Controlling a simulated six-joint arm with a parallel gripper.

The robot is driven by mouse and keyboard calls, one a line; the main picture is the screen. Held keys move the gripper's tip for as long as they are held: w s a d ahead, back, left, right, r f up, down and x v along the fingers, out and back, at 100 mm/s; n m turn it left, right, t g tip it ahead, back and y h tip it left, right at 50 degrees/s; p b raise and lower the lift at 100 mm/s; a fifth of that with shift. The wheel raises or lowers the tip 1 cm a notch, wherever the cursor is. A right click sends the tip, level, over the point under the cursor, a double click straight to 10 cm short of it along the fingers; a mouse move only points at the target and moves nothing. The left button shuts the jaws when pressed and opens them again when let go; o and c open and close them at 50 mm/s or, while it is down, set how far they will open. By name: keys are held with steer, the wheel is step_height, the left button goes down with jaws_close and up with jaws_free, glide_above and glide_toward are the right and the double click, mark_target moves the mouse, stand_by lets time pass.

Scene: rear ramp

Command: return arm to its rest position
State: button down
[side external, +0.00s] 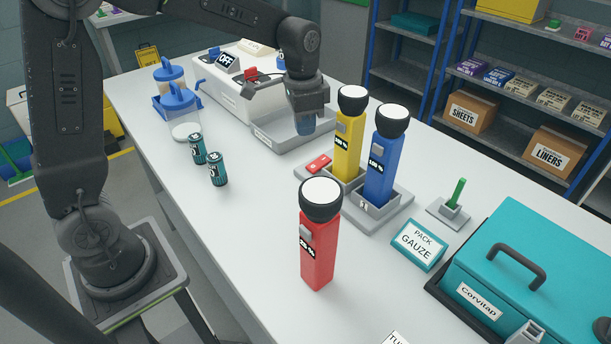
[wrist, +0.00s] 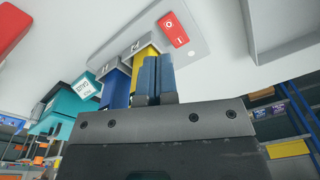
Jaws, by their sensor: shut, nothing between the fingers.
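My gripper (side external: 306,124) is shut and empty, pointing down above the table behind the yellow flashlight, near the grey tray of the white machine. In the wrist view its two blue fingertips (wrist: 157,78) are together, in front of the yellow flashlight (wrist: 145,64). The yellow flashlight (side external: 349,140) and the blue flashlight (side external: 382,160) stand upright in a grey dock (side external: 372,218). The dock has a red switch (side external: 318,164), also seen in the wrist view (wrist: 173,29). A red flashlight (side external: 318,250) stands upright on the table, apart from the dock.
A white machine (side external: 240,95) stands behind. A gauze sign (side external: 418,245), a green stick in a holder (side external: 455,200) and a teal case (side external: 540,270) are at right. The front-left table is clear.

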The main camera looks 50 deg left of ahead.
steer(key=s+d+r+n+t, duration=0.1)
steer(key=s+r+n+t, duration=0.1)
steer(key=s, duration=0.8)
steer(key=s+d+r+n+t, duration=0.1)
steer(key=s+r+n+t, duration=0.1)
steer(key=s, duration=0.8)
step_height(320, 180, up, 2)
steer(key=shift+s+r+n+t, duration=0.15)
steer(key=shift+s+n+t, duration=0.25)
steer(key=shift+n, duration=0.2)
